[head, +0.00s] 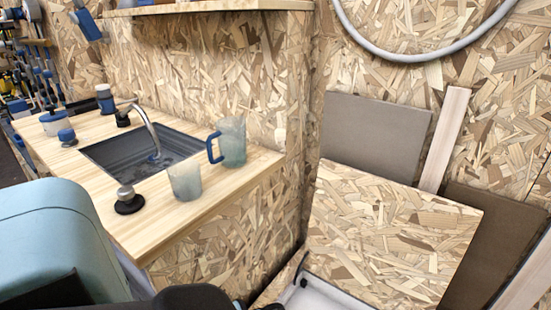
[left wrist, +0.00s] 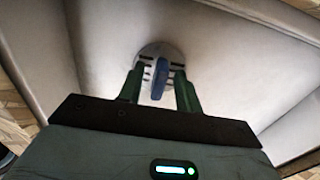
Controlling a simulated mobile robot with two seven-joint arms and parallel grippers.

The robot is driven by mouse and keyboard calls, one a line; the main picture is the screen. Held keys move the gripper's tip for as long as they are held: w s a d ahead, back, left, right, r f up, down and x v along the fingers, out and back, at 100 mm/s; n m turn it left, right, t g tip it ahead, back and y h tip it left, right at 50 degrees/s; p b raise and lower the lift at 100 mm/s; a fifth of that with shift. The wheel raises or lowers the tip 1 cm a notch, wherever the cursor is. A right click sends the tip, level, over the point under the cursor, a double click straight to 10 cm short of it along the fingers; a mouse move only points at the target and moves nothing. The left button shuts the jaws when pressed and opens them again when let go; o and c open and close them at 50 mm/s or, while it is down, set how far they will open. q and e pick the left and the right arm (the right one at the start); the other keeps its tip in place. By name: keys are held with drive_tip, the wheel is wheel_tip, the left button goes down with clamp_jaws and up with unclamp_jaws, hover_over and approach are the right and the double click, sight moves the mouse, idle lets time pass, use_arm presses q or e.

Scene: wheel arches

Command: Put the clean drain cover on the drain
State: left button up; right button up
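In the left wrist view, a round pale drain cover (left wrist: 150,54) with dark slots and an upright blue grip (left wrist: 160,79) shows at the middle of a pale basin (left wrist: 225,60). The drain itself is not visible; I cannot tell whether the cover lies on it or is held above the floor. My left gripper (left wrist: 159,90) has its two green fingers apart, one on each side of the blue grip, with a visible gap on both sides. The head view does not show the drain cover or either gripper's fingers. My right gripper is not in view.
In the head view, a wooden counter (head: 128,224) holds a dark sink (head: 110,155) with a tap (head: 148,125), a blue-handled jug (head: 232,142) and a cup (head: 185,181). A chipboard panel (head: 385,235) stands at right above a pale tray edge (head: 315,297).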

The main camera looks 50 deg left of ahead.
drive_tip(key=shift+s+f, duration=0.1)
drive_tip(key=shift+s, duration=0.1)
use_arm(q)
drive_tip(key=shift+r, duration=0.1)
wheel_tip(320, 180, up, 2)
drive_tip(key=shift+r+p, duration=0.1)
drive_tip(key=shift+p, duration=1.05)
wheel_tip(320, 180, up, 10)
drive_tip(key=p, duration=0.9)
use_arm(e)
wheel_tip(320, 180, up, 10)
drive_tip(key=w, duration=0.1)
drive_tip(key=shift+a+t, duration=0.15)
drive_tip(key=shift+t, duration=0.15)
use_arm(q)
drive_tip(key=shift+s, duration=0.1)
